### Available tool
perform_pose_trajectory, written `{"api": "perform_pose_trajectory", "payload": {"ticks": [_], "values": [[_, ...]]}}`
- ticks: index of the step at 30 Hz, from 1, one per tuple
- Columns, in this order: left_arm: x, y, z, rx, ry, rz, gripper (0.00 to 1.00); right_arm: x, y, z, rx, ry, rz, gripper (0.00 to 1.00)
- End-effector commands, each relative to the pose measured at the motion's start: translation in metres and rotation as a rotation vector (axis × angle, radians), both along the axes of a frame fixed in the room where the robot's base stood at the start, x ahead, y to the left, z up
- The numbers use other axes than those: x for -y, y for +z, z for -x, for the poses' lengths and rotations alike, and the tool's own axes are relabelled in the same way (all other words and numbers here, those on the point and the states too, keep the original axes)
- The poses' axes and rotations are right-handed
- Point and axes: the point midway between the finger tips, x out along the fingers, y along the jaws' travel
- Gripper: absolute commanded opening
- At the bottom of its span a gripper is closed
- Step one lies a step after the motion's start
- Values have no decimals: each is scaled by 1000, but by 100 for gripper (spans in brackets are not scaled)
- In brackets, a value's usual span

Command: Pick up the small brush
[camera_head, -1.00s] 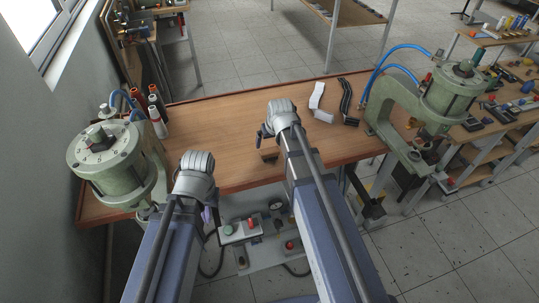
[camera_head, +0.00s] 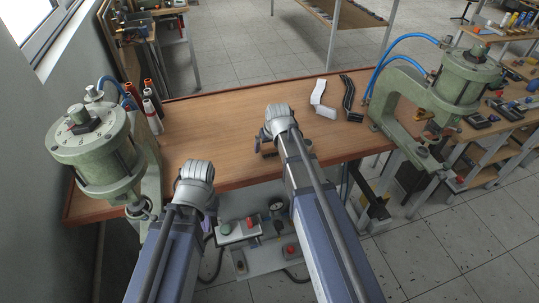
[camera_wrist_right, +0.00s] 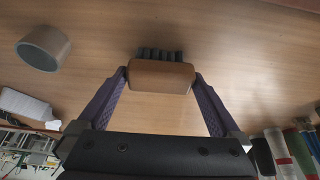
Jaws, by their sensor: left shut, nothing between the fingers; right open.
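The small brush (camera_wrist_right: 161,77) has a brown wooden block and a row of dark bristles. In the right wrist view it lies on the table between the two fingers of my right gripper (camera_wrist_right: 160,88). The fingers are open, one at each end of the block; whether they touch it I cannot tell. In the head view the brush (camera_head: 270,152) shows only partly beside my right gripper (camera_head: 262,142), with my arm covering the rest. My left gripper (camera_head: 209,222) is shut and empty at the table's front edge, mostly hidden by its wrist.
A grey ring-shaped roll (camera_wrist_right: 42,47) stands near the brush. Green presses stand at the table's left (camera_head: 95,150) and right (camera_head: 465,80) ends. Bottles (camera_head: 152,108) are at the back left; white (camera_head: 319,98) and black (camera_head: 350,100) pieces are right. The table's middle (camera_head: 215,125) is clear.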

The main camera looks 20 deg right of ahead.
Motion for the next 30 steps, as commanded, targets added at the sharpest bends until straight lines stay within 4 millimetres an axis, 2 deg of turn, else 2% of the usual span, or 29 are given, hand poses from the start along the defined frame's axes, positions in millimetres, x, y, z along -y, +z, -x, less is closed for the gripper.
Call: {"api": "perform_pose_trajectory", "payload": {"ticks": [6,26,30], "values": [[0,1,0,0,0,0,0,0,0,0,0,0,0,99],[0,0,0,0,0,0,0,0,0,0,0,0,0,25],[0,1,0,0,0,0,0,0,1,0,0,0,0,24]]}}
